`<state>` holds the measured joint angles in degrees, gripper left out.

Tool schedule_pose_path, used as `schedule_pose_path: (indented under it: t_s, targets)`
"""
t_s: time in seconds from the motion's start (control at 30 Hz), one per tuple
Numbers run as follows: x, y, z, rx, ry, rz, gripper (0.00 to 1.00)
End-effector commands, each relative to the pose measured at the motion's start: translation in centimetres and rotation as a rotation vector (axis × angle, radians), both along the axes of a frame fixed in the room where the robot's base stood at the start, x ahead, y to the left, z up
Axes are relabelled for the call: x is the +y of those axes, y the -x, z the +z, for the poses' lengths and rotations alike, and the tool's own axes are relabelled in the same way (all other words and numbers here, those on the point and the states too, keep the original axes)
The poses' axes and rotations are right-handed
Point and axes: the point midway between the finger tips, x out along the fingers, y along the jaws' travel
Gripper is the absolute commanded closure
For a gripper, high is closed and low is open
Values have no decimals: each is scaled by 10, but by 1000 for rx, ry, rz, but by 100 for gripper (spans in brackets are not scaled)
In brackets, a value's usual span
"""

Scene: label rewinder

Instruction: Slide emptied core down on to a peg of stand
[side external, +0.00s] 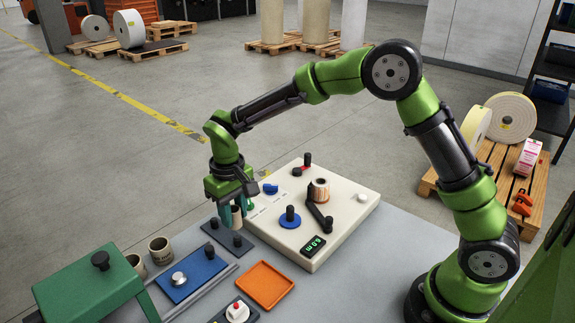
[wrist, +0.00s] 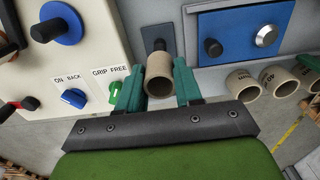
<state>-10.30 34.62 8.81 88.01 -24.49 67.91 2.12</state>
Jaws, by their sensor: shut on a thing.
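My gripper (side external: 232,208) is shut on a tan cardboard core (side external: 237,215). In the wrist view the core (wrist: 161,84) sits between the two green fingers (wrist: 157,88), its hollow end facing the camera. The stand is a dark grey plate (side external: 222,236) with two short black pegs; one peg (side external: 237,240) is clear of the gripper and the other (side external: 214,223) is just left of it. In the wrist view one peg (wrist: 159,45) shows just beyond the core's edge, and the core hides part of the plate. I cannot tell whether the core is around a peg.
The cream rewinder (side external: 335,235) with its crank and knobs stands right of the stand. A blue panel (side external: 188,282) with a silver knob lies in front of it. Loose cores (side external: 160,250) stand left. An orange tray (side external: 265,285) lies near the front.

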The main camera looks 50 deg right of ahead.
Motion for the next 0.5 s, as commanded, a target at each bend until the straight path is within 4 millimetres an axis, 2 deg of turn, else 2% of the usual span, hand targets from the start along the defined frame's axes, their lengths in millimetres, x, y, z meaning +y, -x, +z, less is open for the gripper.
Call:
schedule_pose_path:
  t_s: [0.5]
  targets:
    - [0, 0, -32, 2, 1, 1, 80]
